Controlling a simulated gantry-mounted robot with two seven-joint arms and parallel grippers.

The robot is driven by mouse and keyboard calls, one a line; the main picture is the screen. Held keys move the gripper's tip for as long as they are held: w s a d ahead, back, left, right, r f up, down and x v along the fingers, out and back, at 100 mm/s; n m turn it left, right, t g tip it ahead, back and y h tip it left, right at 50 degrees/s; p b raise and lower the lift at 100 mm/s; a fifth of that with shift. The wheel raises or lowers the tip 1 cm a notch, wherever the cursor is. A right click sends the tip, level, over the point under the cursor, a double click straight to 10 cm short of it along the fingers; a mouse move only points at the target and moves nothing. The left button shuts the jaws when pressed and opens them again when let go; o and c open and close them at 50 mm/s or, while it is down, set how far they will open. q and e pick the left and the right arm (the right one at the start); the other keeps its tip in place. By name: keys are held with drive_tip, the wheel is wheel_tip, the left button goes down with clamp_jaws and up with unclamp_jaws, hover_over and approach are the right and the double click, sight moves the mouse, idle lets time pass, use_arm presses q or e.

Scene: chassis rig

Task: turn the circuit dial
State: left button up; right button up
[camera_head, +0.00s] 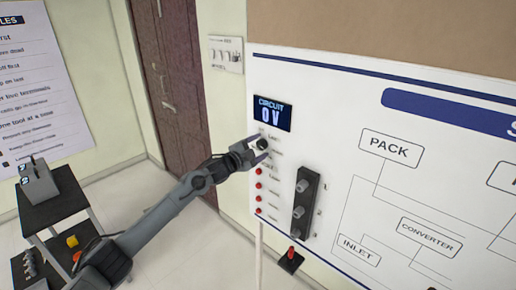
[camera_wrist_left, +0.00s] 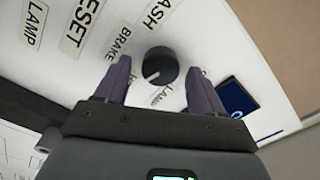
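The circuit dial (camera_head: 262,144) is a dark round knob on the white panel, just below a small screen (camera_head: 272,113) that reads "CIRCUIT 0 V". In the left wrist view the dial (camera_wrist_left: 160,65) has a pale pointer line and sits ahead of and between the two purple fingers. My left gripper (camera_head: 259,152) is at the panel by the dial. In the left wrist view the left gripper (camera_wrist_left: 163,80) is open, with a gap between each finger and the dial. My right gripper is in neither view.
Several red buttons (camera_head: 259,185) run down the panel below the dial. A black block with several grey knobs (camera_head: 303,203) is to their right. A red switch (camera_head: 290,260) sits lower. A dark shelf cart (camera_head: 56,205) stands at the left. A brown door (camera_head: 172,80) is behind.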

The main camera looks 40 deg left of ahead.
use_arm(q)
drive_tip(key=shift+s+a+f, duration=0.1)
drive_tip(key=shift+s, duration=0.4)
drive_tip(key=s+b, duration=0.2)
drive_tip(key=s, duration=0.7)
drive_tip(key=shift+s+a+b, duration=0.3)
drive_tip(key=shift+s+b, duration=0.05)
drive_tip(key=shift+s, duration=0.05)
drive_tip(key=shift+s, duration=0.1)
